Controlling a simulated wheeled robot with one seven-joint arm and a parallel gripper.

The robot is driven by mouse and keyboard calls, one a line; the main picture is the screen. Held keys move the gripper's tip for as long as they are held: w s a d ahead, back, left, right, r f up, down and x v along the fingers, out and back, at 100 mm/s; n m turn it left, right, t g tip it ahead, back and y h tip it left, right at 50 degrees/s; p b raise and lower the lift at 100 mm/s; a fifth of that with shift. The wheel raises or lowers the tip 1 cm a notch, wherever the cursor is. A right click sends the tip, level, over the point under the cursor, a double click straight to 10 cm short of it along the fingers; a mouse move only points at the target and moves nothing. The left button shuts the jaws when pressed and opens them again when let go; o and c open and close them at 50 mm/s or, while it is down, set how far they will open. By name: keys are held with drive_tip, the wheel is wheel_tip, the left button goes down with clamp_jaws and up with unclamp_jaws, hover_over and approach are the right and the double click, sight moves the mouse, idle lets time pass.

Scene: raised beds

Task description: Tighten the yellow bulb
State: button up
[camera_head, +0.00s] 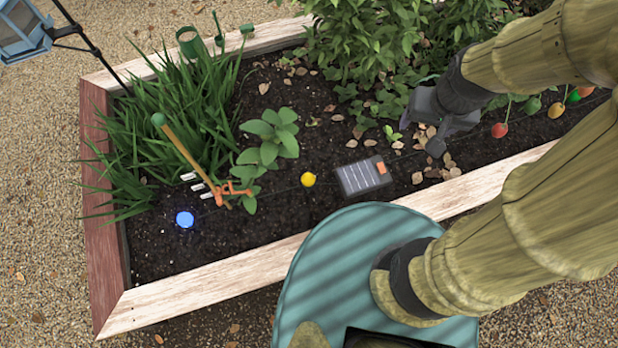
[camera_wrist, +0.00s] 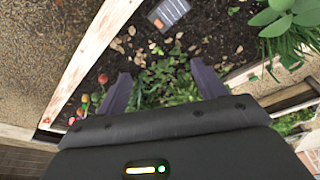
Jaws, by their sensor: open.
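The yellow bulb (camera_head: 308,179) sits low over the soil in the raised bed, left of a small solar panel box (camera_head: 364,176). A thin dark line, seemingly a cord, runs near it. My gripper (camera_head: 440,142) is over the bed to the right of the bulb and the solar box, well apart from both. In the wrist view the two fingers of my gripper (camera_wrist: 155,90) are spread, with only leaves and soil between them. The yellow bulb does not show in the wrist view.
Red (camera_head: 499,130) and other coloured bulbs are at right. Leafy plants (camera_head: 268,140) stand behind the yellow bulb. The bed's wooden front edge (camera_head: 215,281) borders open soil.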

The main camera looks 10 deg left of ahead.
drive_tip(key=w+a+f+n+g+b, duration=0.1)
drive_tip(key=w+a+f+n+b, duration=0.15)
drive_tip(key=a+f+b, duration=0.5)
drive_tip(key=w+a+f+n+g+b, duration=0.1)
drive_tip(key=w+a+f+n+b, duration=0.2)
drive_tip(key=f+b, duration=0.8)
drive_tip(key=n+b, duration=0.4)
drive_tip(key=b, duration=0.8)
hover_over(308, 178)
drive_tip(key=w, duration=0.1)
wheel_tip(308, 178, down, 21)
drive_tip(key=shift+w+a+r+g, duration=0.1)
drive_tip(key=shift+r+g, duration=0.1)
drive_tip(key=shift+g, duration=0.1)
drive_tip(key=shift+f, duration=0.1)
wheel_tip(308, 178, down, 17)
drive_tip(key=b, duration=0.6)
drive_tip(key=shift+f+b, duration=0.1)
drive_tip(key=shift+b, duration=0.3)
drive_tip(key=c, duration=1)
drive_tip(key=shift+o, duration=0.2)
drive_tip(key=shift+m, duration=0.25)
